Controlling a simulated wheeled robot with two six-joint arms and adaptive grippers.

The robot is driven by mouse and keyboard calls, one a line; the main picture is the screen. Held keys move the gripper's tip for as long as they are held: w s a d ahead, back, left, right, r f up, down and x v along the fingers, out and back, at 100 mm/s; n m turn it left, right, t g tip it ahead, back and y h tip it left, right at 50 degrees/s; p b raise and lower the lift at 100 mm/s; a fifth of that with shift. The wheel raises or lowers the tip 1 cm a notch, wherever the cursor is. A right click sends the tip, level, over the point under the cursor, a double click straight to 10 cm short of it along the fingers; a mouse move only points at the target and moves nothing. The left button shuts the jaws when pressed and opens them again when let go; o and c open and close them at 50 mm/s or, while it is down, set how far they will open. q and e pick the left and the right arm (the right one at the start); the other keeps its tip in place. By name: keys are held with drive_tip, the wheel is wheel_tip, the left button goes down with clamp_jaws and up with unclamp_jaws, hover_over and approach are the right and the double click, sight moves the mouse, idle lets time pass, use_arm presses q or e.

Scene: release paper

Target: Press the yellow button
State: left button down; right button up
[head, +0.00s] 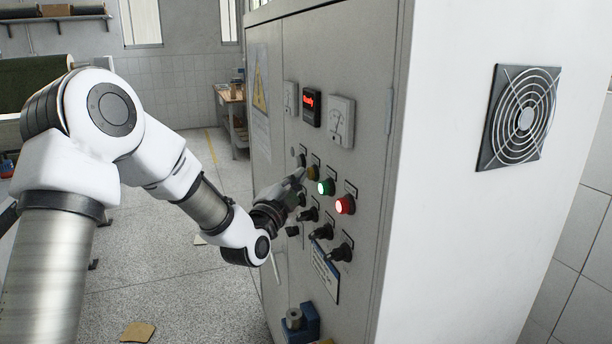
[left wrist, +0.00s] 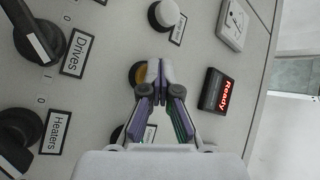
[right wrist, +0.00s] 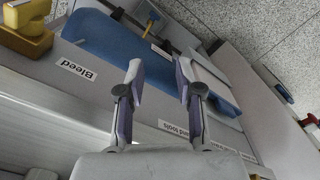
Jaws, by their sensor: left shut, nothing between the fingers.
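My right gripper (right wrist: 160,78) shows only in the right wrist view, open and empty, in front of a blue object and a surface labelled "Bleed".
Black rotary switches (head: 340,252) stick out below. A red "Ready" display (head: 310,104) and dial meters (head: 340,121) are above. A white button (left wrist: 163,14) is near the fingertips. The floor left of the cabinet is mostly open.

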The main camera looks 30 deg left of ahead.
idle(0.4)
use_arm(q)
drive_tip(key=shift+s+a, duration=0.55)
drive_tip(key=shift+s, duration=0.1)
drive_tip(key=s+a, duration=0.3)
drive_tip(key=shift+s+a+p, duration=0.1)
drive_tip(key=shift+s+p, duration=0.3)
idle(0.7)
